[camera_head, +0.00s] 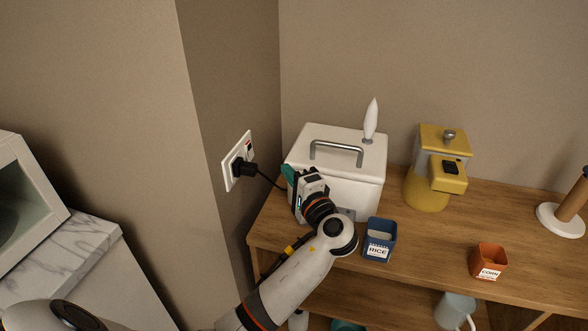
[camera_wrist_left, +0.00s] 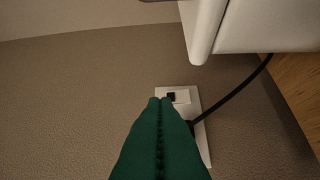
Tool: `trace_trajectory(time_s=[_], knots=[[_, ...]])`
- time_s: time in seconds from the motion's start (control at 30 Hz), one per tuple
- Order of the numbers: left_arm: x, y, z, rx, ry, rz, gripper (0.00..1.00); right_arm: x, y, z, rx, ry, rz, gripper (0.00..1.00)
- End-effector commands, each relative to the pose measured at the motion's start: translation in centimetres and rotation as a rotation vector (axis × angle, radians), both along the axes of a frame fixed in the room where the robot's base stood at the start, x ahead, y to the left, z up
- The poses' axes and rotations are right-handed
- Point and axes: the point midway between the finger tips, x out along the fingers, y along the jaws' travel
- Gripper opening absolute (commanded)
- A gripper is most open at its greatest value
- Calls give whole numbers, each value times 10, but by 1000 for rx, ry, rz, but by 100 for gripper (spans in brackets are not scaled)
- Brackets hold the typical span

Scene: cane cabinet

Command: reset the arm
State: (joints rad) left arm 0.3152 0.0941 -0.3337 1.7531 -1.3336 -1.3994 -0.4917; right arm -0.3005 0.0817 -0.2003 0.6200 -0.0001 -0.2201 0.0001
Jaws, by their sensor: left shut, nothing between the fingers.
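My left arm comes up from the bottom of the head view. Its gripper (camera_head: 287,174) is at the left front of the white lidded cooker (camera_head: 350,190), between it and the wall socket. In the left wrist view its green fingers (camera_wrist_left: 160,100) are shut together with nothing between them. They point towards the wall socket (camera_wrist_left: 183,92) and hide part of it. The socket also shows in the head view (camera_head: 228,172), with a black plug (camera_head: 243,168) in it and a cord to the cooker. My right gripper is not in view.
On the wooden cabinet (camera_head: 430,270) stand a blue RICE box (camera_head: 379,240), an orange CORN box (camera_head: 488,261), a yellow blender-like appliance (camera_head: 427,195) and a paper towel holder (camera_head: 560,220). A marble-topped counter (camera_head: 60,255) with a white microwave-like box (camera_head: 25,190) is at left.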

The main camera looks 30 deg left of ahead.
Motion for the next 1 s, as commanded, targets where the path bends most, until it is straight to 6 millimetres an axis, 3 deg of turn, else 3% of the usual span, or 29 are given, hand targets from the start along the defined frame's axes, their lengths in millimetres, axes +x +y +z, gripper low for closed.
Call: trace_trajectory(time_s=[0.23,0.37,0.47,0.53,0.63,0.8,1.0], knots=[[-1,0,-3,-8,2,-2,0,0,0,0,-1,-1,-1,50],[-17,3,-34,-124,25,-21,0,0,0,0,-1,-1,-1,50],[-47,2,-84,-335,61,-48,0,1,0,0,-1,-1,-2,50],[-80,-4,-124,-529,93,-57,0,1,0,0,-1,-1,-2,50],[-126,-18,-165,-783,131,-53,0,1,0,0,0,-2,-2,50],[-186,-43,-197,-1080,182,-23,0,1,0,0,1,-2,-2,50],[-241,-70,-209,-1323,235,23,0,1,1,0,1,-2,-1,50]])
